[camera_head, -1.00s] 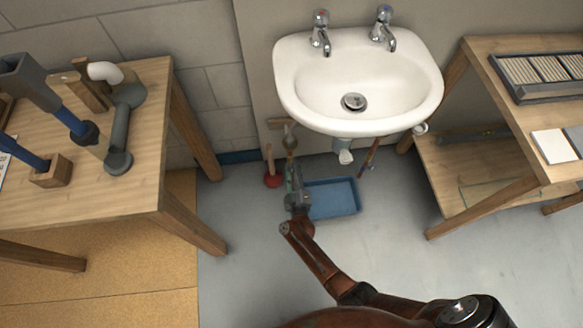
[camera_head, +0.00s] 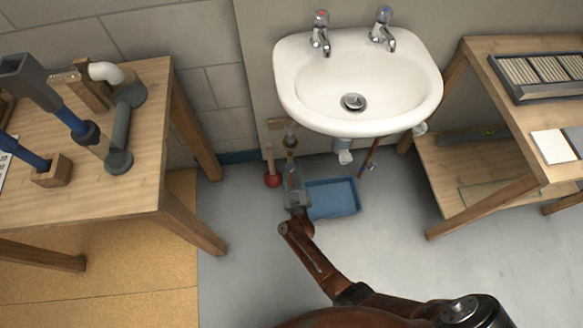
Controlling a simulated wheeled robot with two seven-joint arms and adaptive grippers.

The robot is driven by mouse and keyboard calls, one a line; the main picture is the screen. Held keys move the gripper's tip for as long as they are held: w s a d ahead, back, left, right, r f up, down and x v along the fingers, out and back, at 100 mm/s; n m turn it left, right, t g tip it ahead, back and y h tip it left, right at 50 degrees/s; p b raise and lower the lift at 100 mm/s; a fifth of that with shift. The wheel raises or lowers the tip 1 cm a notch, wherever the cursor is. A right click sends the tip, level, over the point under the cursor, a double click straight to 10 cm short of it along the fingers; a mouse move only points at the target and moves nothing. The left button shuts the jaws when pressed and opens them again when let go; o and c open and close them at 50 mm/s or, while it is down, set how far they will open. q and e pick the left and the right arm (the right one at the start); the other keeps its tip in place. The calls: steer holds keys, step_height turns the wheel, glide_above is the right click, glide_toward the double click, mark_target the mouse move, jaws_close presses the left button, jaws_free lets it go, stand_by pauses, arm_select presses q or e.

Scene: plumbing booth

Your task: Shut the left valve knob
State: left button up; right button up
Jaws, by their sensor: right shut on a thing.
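My right arm comes up from the bottom right. My left gripper is not in view.
A red plunger (camera_head: 272,180) stands just left of my right gripper. A blue tray (camera_head: 334,197) lies on the floor to its right. Wooden tables stand left (camera_head: 150,195) and right (camera_head: 480,205). The grey floor between them is mostly clear.

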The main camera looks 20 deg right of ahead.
steer(key=m, duration=0.5)
steer(key=shift+f+m, duration=0.1)
steer(key=shift+m, duration=0.2)
steer(key=m, duration=0.2)
steer(key=shift+a+m, duration=0.1)
steer(key=shift+m, duration=0.2)
steer(key=m, duration=0.3)
steer(key=shift+b, duration=0.35)
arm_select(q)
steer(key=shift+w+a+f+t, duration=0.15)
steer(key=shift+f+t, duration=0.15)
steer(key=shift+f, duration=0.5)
arm_select(e)
steer(key=shift+m, duration=0.9)
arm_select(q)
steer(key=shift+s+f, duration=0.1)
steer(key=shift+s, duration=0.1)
arm_select(e)
steer(key=o, duration=1.2)
steer(key=shift+c, duration=0.2)
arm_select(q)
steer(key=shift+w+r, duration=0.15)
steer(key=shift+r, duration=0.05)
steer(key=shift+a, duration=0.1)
